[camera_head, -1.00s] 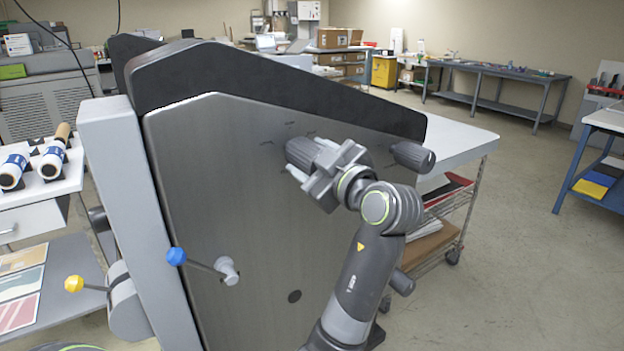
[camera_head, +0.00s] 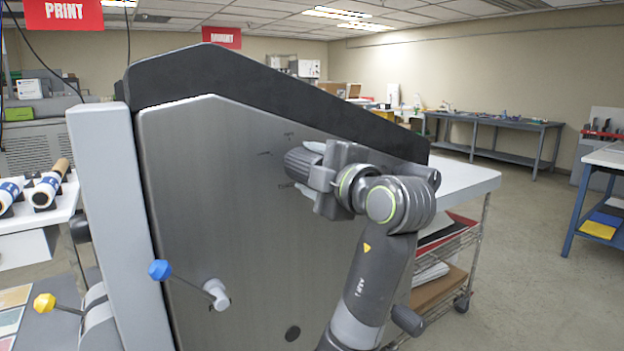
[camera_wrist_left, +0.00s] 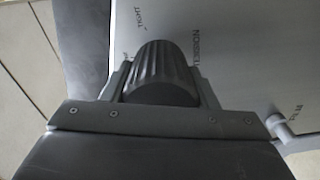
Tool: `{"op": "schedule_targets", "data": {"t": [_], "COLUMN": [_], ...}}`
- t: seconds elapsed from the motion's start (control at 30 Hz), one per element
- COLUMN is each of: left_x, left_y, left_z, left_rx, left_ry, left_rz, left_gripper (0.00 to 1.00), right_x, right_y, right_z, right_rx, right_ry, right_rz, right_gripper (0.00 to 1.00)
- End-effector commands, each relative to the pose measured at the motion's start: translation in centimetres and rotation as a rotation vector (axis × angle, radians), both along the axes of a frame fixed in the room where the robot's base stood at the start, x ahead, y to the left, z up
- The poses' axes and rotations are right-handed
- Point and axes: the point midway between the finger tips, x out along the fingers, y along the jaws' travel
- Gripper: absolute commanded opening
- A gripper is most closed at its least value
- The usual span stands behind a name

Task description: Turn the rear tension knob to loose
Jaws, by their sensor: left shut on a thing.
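A dark ribbed tension knob (camera_head: 300,162) sits on the grey side panel (camera_head: 215,200) of the machine. My left gripper (camera_head: 314,166) is shut on this knob, with one finger on each side of it. The wrist view shows the knob (camera_wrist_left: 160,72) between the fingers, with the words "TIGHT" and "TENSION" printed on the panel beside it. The wording on the knob's other side is mostly hidden by the gripper. A second dark knob (camera_head: 432,176) shows further right, partly hidden behind my left arm. My right gripper is not in view.
A lever with a blue ball (camera_head: 160,270) sticks out from the panel at lower left, and a yellow-ended lever (camera_head: 44,303) is beyond it. A wire-shelf cart (camera_head: 455,270) stands behind my left arm.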

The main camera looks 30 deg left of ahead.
Motion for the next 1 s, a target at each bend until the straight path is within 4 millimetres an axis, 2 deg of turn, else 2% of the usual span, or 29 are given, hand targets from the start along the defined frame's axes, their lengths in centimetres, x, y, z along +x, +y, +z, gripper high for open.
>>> {"op": "schedule_targets", "data": {"t": [0.63, 0.67, 0.8, 1.0], "left_x": [0.02, 0.02, 0.02, 0.01], "left_y": [0.01, 0.01, 0.0, 0.01], "left_z": [0.21, 0.21, 0.15, 0.09], "left_rx": [-0.014, -0.014, -0.015, -0.016], "left_ry": [-0.047, -0.047, -0.046, -0.043], "left_rz": [-0.002, -0.002, -0.001, 0.0], "left_gripper": [0.31, 0.57, 0.75, 0.75], "right_x": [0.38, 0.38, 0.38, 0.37], "right_y": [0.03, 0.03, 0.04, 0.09], "right_z": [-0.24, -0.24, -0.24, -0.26], "right_rx": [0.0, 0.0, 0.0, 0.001], "right_ry": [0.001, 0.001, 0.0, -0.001], "right_rz": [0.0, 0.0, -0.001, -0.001], "right_gripper": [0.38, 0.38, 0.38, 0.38]}}
